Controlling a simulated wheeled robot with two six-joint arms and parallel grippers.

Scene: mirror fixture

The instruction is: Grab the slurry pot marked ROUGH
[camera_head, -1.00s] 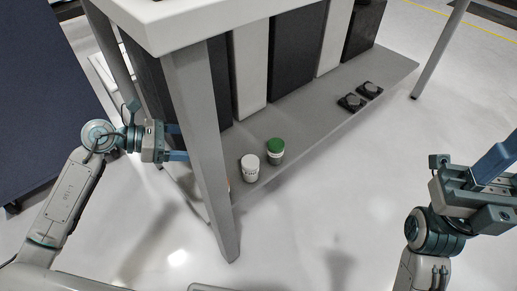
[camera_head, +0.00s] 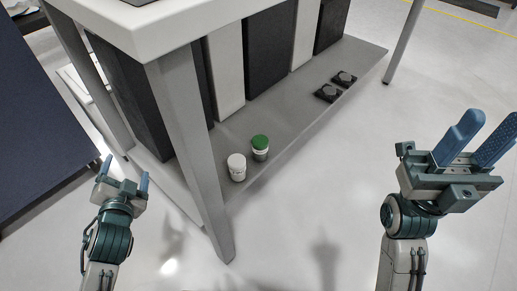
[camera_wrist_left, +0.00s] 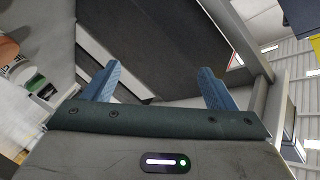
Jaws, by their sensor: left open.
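Two small pots stand upright on the low grey shelf. One is a white-lidded pot (camera_head: 237,167); the other, just behind and to its right, is a green-lidded pot (camera_head: 260,148). Both have dark print on white sides, too small to read, so I cannot tell which says ROUGH. My left gripper (camera_head: 126,172) is open and empty, left of the table's front leg and apart from the pots. Its two blue fingers also show spread in the left wrist view (camera_wrist_left: 160,80). My right gripper (camera_head: 490,125) has its fingers apart and is empty, over the floor at the right.
The grey shelf (camera_head: 285,115) sits low under a white-topped table (camera_head: 150,35). The table's front leg (camera_head: 190,150) stands between my left gripper and the pots. Two black fixtures (camera_head: 336,85) lie farther back on the shelf. The floor in front is clear.

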